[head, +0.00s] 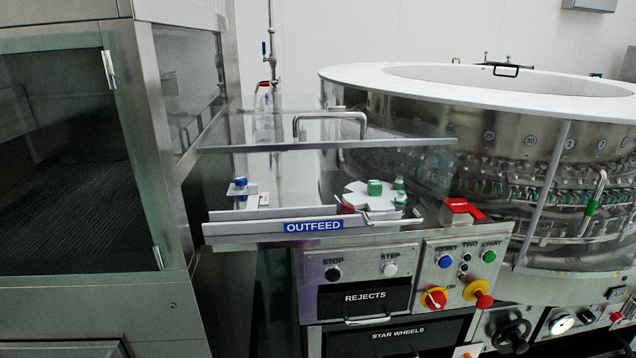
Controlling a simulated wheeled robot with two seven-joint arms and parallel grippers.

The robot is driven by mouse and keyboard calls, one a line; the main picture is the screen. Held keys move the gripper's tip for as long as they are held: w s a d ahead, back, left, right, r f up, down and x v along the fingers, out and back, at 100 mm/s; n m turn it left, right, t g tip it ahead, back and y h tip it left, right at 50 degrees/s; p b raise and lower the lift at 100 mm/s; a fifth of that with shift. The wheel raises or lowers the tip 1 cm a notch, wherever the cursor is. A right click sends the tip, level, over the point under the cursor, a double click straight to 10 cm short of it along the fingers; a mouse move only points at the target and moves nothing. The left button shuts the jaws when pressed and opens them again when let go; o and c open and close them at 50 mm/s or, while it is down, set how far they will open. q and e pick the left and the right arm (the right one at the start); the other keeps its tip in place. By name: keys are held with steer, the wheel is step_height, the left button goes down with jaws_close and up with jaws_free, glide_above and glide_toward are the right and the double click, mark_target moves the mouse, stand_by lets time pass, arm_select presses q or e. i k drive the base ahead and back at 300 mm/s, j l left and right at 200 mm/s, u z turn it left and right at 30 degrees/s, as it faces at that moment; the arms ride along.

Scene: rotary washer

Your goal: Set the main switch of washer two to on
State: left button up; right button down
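The washer two control panel (463,274) is right of centre in the head view, labelled TWO. A red rotary knob on a yellow disc, which looks like the main switch (435,299), is at its lower left. The word ON is printed at the knob's upper right. The knob is too small for me to tell its setting. A red mushroom button (482,297) on yellow is to its right. A blue RESET button (445,261) and a green START button (489,256) are above. Neither of my grippers is in view.
A panel with STOP (333,273) and STEP (390,269) buttons and the REJECTS drawer (362,298) is left of the switch. The STAR WHEELS drawer (395,340) is below. A black handwheel (512,335) is at lower right. A red latch (463,209) sits above the panel.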

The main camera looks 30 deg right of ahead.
mark_target(436, 300)
steer(key=k+z, duration=0.1)
steer(key=z, duration=1.75)
